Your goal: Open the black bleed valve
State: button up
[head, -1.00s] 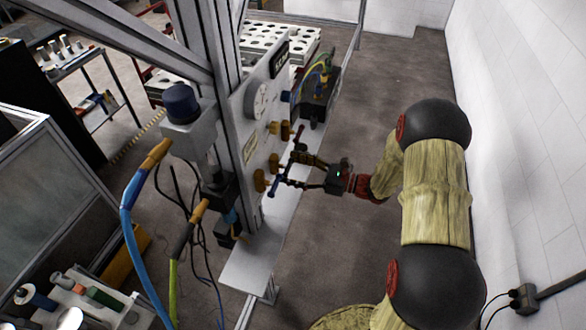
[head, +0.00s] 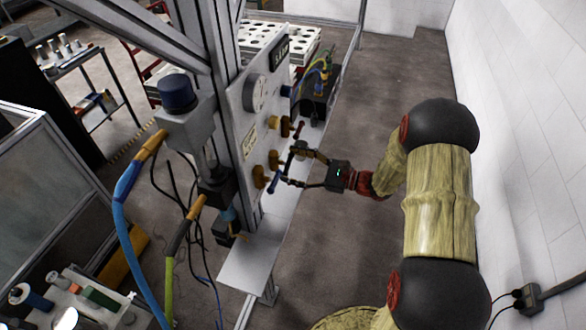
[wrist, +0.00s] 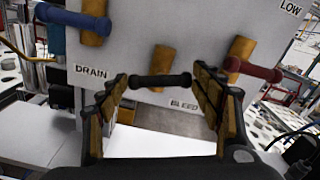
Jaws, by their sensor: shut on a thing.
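The black bleed valve handle (wrist: 160,81) is a short dark bar on a brass stem (wrist: 163,57), in the middle of the wrist view above the BLEED label. It lies nearly level there. My gripper (wrist: 162,86) has one finger at each end of the bar and is shut on it end to end. In the head view my gripper (head: 292,165) reaches from the right to the grey panel (head: 251,140). The black bar is small and hard to make out there between the fingers.
A blue handle (wrist: 75,18) by the DRAIN label is at upper left of my fingers. A red handle (wrist: 252,69) sits close to my right finger. A pale ledge (head: 250,258) runs below the panel. Bare floor lies right of it, up to a white wall (head: 530,130).

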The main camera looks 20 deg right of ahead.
jog(key=n+b, duration=1.4)
jog(key=b, duration=0.1)
jog(key=shift+f+b, duration=0.2)
jog(key=shift+b, duration=0.15)
jog(key=shift+r+n, duration=0.1)
jog(key=shift+n, duration=0.2)
jog(key=o, duration=0.9)
jog(key=v, duration=1.2)
